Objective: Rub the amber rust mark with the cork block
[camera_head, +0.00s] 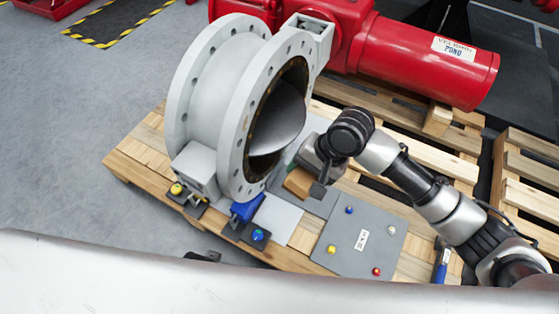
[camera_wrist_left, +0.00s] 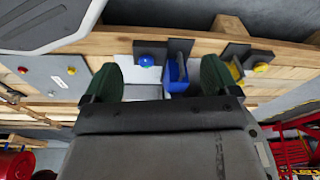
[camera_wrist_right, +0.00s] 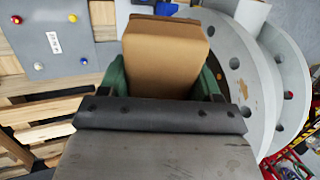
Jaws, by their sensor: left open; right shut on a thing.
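The cork block (camera_head: 298,183) is a tan block in my right gripper (camera_head: 318,185), beside the front flange of the grey valve body (camera_head: 240,130). In the right wrist view the block (camera_wrist_right: 165,60) sits between the green fingers of the right gripper (camera_wrist_right: 160,85), which is shut on it. The flange (camera_wrist_right: 238,40) is just right of it there. A small orange spot (camera_wrist_right: 235,63) and faint brown stains show on the flange; I cannot tell which is the amber rust mark. My left gripper (camera_wrist_left: 160,88) is open and empty.
A grey panel (camera_head: 375,230) with blue, yellow and red buttons lies on the wooden pallet (camera_head: 135,165). A blue holder (camera_head: 248,208) and a blue button (camera_head: 258,235) are near the valve's foot. A red actuator cylinder (camera_head: 420,55) lies behind.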

